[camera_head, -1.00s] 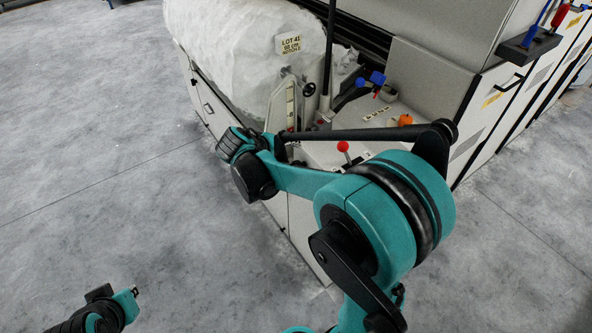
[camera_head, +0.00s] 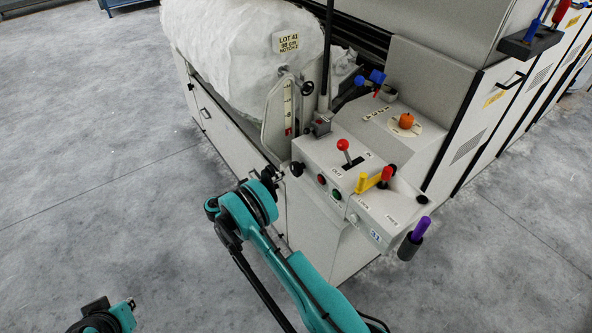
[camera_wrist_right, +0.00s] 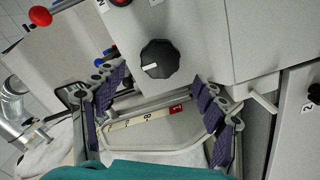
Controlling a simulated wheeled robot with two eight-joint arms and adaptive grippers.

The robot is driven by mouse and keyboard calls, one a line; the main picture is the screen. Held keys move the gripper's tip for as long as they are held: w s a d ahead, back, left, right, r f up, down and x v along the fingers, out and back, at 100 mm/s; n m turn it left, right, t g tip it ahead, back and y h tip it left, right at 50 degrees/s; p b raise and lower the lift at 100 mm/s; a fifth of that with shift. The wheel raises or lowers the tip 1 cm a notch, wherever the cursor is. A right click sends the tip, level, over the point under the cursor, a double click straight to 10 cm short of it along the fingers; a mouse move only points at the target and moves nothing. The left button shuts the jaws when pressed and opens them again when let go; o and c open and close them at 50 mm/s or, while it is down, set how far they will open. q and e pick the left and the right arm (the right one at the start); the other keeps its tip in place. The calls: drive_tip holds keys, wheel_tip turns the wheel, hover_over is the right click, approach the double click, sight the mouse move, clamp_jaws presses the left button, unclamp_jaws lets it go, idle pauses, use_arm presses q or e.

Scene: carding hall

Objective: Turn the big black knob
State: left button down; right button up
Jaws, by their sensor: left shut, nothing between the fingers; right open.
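A big black knob (camera_head: 297,169) sits on the left side of the light grey control box in the head view. In the right wrist view the black knob (camera_wrist_right: 160,59) is fluted and has a white pointer mark aimed to the left. My right gripper (camera_head: 271,178) is just left of the knob. Its two padded fingers (camera_wrist_right: 158,90) are spread wide, with the knob ahead of them and between their lines, apparently untouched. My left gripper (camera_head: 131,304) is shut and empty, low at the left over the floor, far from the machine.
The control box carries a red ball lever (camera_head: 343,145), a yellow handle (camera_head: 370,182), push buttons and a purple-gripped lever (camera_head: 421,228). A numbered scale plate (camera_head: 276,115) stands behind the knob, with a smaller black knob (camera_head: 308,88). The floor at left is clear.

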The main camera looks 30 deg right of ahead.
sight(292, 170)
drive_tip(key=d, duration=0.2)
drive_tip(key=d+b, duration=0.1)
drive_tip(key=d, duration=0.1)
drive_tip(key=d+b, duration=0.1)
drive_tip(key=d, duration=0.1)
drive_tip(key=shift+w+d, duration=0.2)
drive_tip(key=shift+w, duration=0.05)
drive_tip(key=shift+d, duration=0.45)
drive_tip(key=c, duration=1.2)
